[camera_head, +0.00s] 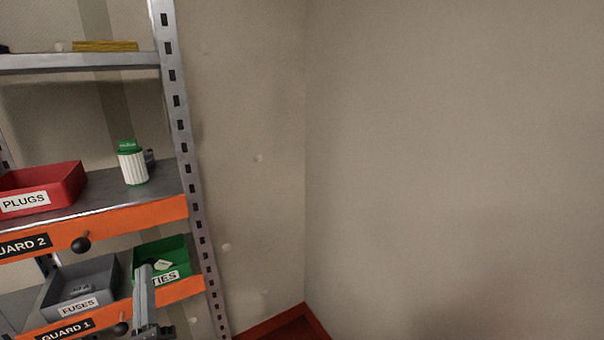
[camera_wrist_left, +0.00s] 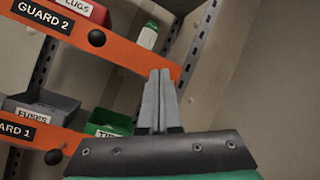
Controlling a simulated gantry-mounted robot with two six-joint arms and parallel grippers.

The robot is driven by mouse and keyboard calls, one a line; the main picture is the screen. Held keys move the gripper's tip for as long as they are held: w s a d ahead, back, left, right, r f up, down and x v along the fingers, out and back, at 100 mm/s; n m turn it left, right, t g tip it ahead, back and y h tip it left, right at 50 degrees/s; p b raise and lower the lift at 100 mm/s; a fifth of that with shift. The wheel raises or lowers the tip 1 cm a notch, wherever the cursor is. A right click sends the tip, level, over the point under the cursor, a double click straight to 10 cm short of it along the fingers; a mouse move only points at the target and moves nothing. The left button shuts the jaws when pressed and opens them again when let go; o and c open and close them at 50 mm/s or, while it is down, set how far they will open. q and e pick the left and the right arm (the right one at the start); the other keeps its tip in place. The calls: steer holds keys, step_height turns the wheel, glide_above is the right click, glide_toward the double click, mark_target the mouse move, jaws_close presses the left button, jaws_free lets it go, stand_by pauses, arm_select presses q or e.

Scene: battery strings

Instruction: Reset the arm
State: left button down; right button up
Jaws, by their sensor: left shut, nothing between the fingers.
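My left gripper (camera_head: 146,290) is in front of the shelf rack, near the green bin marked TIES. Its grey fingers are shut with nothing between them. In the left wrist view the shut fingers (camera_wrist_left: 160,80) point up and partly overlap the orange board marked GUARD 2 (camera_wrist_left: 100,42). I cannot see any contact with the rack. My right gripper is in neither view.
The rack's metal post (camera_head: 185,150) stands beside bare wall. A red PLUGS bin (camera_head: 60,183) and a green-topped white container (camera_head: 132,165) stand on the middle shelf. A grey FUSES bin (camera_head: 105,280) and the green TIES bin (camera_head: 175,248) sit below. Black knobs stick out of the orange boards.

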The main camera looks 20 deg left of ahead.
arm_select(q)
steer(key=s+d+r+n+t+h+p, duration=0.15)
steer(key=d+r+n, duration=0.3)
steer(key=r, duration=0.45)
steer(key=s+d+r+n+t+h, duration=0.25)
steer(key=r+n, duration=0.35)
steer(key=r, duration=0.3)
steer(key=s+d+r+n+t+h+p, duration=0.1)
steer(key=d+r+n+t, duration=0.2)
steer(key=d+r+n, duration=0.5)
steer(key=s+d+r+t+h, duration=0.3)
steer(key=d+r+h, duration=0.1)
steer(key=h, duration=0.9)
step_height(320, 180, up, 38)
steer(key=n+p, duration=0.2)
steer(key=p, duration=3.5)
steer(key=shift+w+p, duration=0.2)
steer(key=shift+p, duration=0.2)
steer(key=shift+f, duration=0.2)
